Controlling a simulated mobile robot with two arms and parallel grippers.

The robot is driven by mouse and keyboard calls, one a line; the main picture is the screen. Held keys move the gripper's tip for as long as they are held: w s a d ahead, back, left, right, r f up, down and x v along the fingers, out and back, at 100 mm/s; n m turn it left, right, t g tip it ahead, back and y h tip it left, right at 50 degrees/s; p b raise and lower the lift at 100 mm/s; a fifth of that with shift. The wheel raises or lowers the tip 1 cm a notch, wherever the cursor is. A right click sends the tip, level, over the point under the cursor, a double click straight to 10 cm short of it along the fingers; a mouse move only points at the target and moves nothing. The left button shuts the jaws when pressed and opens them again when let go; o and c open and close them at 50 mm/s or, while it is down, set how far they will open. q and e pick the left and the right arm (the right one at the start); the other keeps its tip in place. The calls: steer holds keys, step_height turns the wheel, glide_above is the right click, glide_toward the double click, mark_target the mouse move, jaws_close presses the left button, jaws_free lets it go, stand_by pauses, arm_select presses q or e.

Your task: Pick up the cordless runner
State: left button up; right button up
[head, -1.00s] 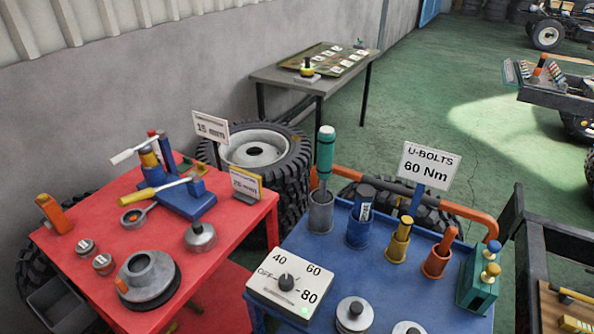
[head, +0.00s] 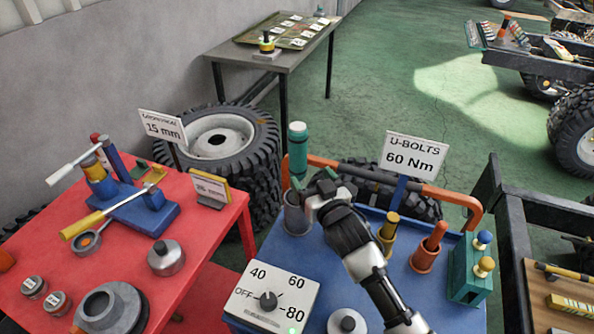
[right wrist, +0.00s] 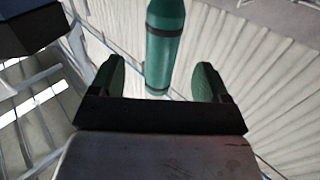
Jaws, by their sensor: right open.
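The tall teal tool, which I take for the cordless runner (head: 298,150), stands upright in a grey cup (head: 296,216) on the blue cart. My right gripper (head: 313,179) is open and empty in front of it, at about the cup's rim height. In the right wrist view the teal tool (right wrist: 165,45) shows ahead, between the two green-padded fingers (right wrist: 162,82); whether they are around it I cannot tell. The blue tool and its cup are hidden behind my right arm. My left gripper is not in view.
The blue cart also holds a yellow tool (head: 387,233), an orange tool (head: 432,240), a dial box (head: 270,297) and a U-BOLTS sign (head: 413,154). An orange pipe (head: 455,197) runs behind. A red table (head: 205,235) stands at the left.

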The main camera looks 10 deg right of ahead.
mark_target(302, 166)
steer(key=shift+w+a, duration=0.25)
steer(key=shift+w, duration=0.8)
steer(key=shift+w+f, duration=0.1)
steer(key=shift+w, duration=0.25)
steer(key=w+p, duration=0.1)
steer(key=w, duration=0.1)
steer(key=w+a, duration=0.1)
steer(key=w, duration=0.1)
steer(key=shift+a+p, duration=0.1)
steer(key=shift+p, duration=0.3)
steer(key=shift+w+a, duration=0.1)
steer(key=shift+w, duration=0.3)
steer(key=shift+s, duration=0.1)
steer(key=c, duration=1.4)
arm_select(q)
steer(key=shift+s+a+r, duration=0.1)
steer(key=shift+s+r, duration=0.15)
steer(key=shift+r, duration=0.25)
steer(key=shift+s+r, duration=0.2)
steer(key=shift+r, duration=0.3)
arm_select(e)
jaws_close()
steer(key=shift+r, duration=0.25)
